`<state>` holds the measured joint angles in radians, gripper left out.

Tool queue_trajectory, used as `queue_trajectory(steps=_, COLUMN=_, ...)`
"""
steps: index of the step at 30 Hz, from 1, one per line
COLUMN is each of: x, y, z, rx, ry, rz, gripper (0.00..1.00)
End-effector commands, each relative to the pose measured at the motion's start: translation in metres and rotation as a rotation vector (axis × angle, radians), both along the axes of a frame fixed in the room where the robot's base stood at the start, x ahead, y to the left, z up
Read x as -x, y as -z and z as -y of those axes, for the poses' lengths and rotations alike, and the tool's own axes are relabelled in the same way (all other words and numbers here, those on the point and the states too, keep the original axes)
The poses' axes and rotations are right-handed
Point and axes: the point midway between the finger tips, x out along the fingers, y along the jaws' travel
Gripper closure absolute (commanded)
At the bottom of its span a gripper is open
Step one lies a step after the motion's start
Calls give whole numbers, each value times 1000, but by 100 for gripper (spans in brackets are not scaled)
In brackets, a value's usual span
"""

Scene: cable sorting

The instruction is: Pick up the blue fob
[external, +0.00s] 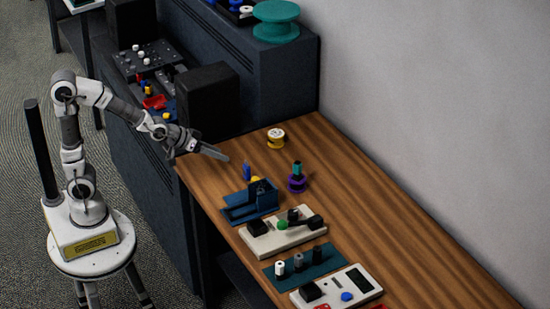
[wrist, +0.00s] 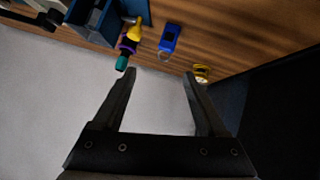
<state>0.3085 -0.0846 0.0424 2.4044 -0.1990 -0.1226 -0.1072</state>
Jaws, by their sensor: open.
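The blue fob (external: 246,170) stands on the wooden table near its left edge, just behind the dark blue holder (external: 236,213). In the wrist view the blue fob (wrist: 169,38) shows a dark patch on its face and a pale ring at its lower end. My gripper (external: 223,156) is over the left edge of the table, a little left of the fob. In the wrist view my gripper (wrist: 160,73) is open and empty, and the fob lies beyond the fingertips, apart from them.
A yellow piece (wrist: 136,32) and a purple spool with a teal top (external: 297,183) are close to the fob. A yellow-and-white spool (external: 276,138) sits farther back. A white base with a green knob (external: 283,237) is in front. A dark cabinet (external: 262,90) borders the table; the right side is clear.

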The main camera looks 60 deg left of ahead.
Motion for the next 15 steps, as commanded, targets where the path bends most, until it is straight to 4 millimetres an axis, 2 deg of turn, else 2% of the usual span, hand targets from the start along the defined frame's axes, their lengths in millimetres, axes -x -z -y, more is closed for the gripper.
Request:
queue_trajectory(steps=1, x=-6, y=16, z=12, rx=-6, ry=6, rz=31, gripper=25)
queue_trajectory(steps=5, x=-21, y=37, z=25, rx=-59, ry=-21, rz=136, gripper=25)
queue_trajectory(steps=9, x=-26, y=54, z=24, rx=-147, ry=-73, rz=211, gripper=25)
queue_trajectory(steps=15, x=-29, y=64, z=17, rx=-225, ry=-117, rz=255, gripper=25)
